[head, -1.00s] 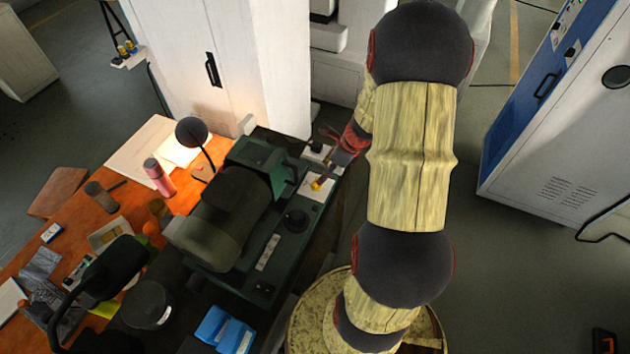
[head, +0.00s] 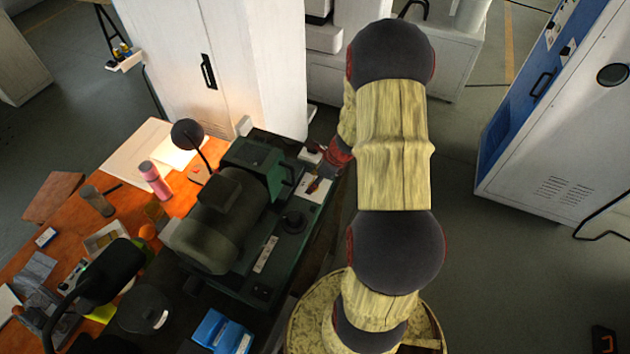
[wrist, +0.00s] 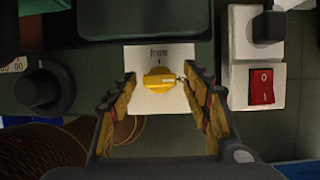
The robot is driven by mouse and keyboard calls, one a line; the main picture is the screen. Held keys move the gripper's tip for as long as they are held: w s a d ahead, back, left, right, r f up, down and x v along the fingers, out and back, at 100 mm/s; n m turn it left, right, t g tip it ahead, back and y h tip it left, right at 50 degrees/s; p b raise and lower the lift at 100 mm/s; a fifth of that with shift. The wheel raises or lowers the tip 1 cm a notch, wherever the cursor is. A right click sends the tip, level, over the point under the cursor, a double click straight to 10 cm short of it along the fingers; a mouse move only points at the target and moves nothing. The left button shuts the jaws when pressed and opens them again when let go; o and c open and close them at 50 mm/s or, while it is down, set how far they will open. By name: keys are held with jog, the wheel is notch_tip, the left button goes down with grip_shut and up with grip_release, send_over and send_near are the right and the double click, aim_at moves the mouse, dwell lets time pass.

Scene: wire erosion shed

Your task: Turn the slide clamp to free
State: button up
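The slide clamp is a yellow knob (wrist: 159,84) on a white plate (wrist: 158,52) in the wrist view. Small lettering that seems to read "free" stands above a short mark on the plate. The knob's bar lies roughly sideways, not in line with the mark. My gripper (wrist: 160,77) is open, one finger to the left and one to the right of the knob, with gaps showing between. In the head view my gripper (head: 326,168) is over the right end of the green machine, and the white plate (head: 310,191) shows partly beneath it.
A red rocker switch (wrist: 261,87) sits on a white box right of the plate. A black round knob (wrist: 45,90) is at left. In the head view the machine's motor (head: 208,238) bulks left of the plate, beside an orange bench (head: 125,212).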

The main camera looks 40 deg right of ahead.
jog(key=c, duration=1)
jog(key=shift+o, duration=0.2)
jog(key=shift+n, duration=0.3)
jog(key=n+y+p, duration=0.1)
jog(key=n, duration=0.2)
jog(key=shift+d+n+g, duration=0.1)
jog(key=shift+n+g, duration=0.2)
jog(key=n, duration=0.2)
jog(key=n+g+y, duration=0.1)
jog(key=n, duration=0.1)
jog(key=shift+w+d+n+g, duration=0.1)
jog(key=shift+w+n+g, duration=0.1)
jog(key=shift+n+g, duration=0.1)
jog(key=n+g, duration=0.1)
jog(key=n, duration=0.1)
jog(key=n+b, duration=0.1)
jog(key=n, duration=0.1)
jog(key=shift+w+n+g+y, duration=0.15)
jog(key=shift+n+g+y, duration=0.15)
jog(key=shift+g, duration=0.1)
jog(key=shift+w+n+g+b, duration=0.1)
jog(key=shift+n+g+b, duration=0.5)
jog(key=shift+n, duration=1.7)
jog(key=shift+g, duration=0.3)
